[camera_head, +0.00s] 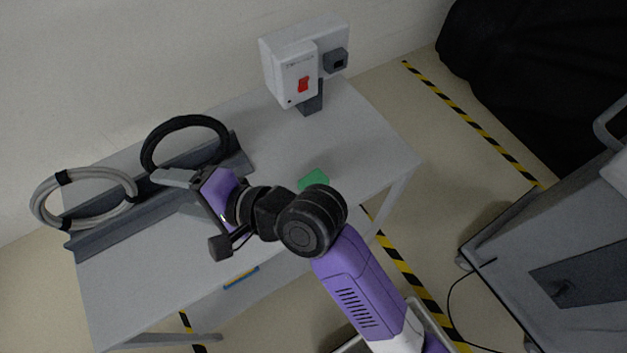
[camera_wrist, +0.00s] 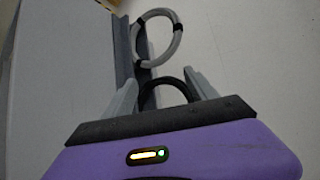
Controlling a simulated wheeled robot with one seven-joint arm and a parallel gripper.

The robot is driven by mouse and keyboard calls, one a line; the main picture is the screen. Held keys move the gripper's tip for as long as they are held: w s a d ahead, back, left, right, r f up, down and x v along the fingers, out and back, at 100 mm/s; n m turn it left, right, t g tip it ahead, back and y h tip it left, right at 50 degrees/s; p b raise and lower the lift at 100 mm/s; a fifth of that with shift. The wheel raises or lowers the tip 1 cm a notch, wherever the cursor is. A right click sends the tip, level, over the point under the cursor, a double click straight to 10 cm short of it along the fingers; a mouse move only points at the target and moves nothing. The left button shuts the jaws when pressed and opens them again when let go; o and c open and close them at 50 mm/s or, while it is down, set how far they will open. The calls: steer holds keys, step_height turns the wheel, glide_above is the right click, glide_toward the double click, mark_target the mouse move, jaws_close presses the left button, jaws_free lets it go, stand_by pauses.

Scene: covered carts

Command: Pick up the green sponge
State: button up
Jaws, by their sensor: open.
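The green sponge (camera_head: 314,179) lies on the grey table (camera_head: 290,145) near its right side, partly hidden behind my arm in the head view. It does not show in the wrist view. My gripper (camera_head: 172,178) is to the left of the sponge, over the grey rail at the table's left half, close to the black cable coil. In the wrist view my gripper (camera_wrist: 165,90) has its two fingers spread apart, with part of the black coil showing between them; I cannot tell whether they touch it.
A black cable coil (camera_head: 146,150) and a grey cable coil (camera_head: 42,205) stand at the grey rail (camera_head: 100,232). A white box with a red switch (camera_head: 290,70) stands at the table's back right. A grey cart (camera_head: 510,240) is at the right. Bare tabletop surrounds the sponge.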

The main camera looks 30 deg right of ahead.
steer(key=w+g, duration=0.1)
steer(key=m+g+h, duration=0.4)
steer(key=g+h, duration=0.5)
steer(key=g, duration=0.1)
glide_above(313, 180)
step_height(313, 180, down, 8)
steer(key=shift+d+b, duration=0.15)
steer(key=shift+b, duration=0.15)
steer(key=shift+s+d+f, duration=0.1)
steer(key=shift+f, duration=0.2)
steer(key=shift+a+f, duration=0.2)
steer(key=shift+f, duration=3.25)
steer(key=c, duration=1.4)
steer(key=shift+r, duration=0.1)
step_height(313, 180, up, 20)
steer(key=shift+f+p, duration=0.1)
steer(key=shift+p, duration=1.1)
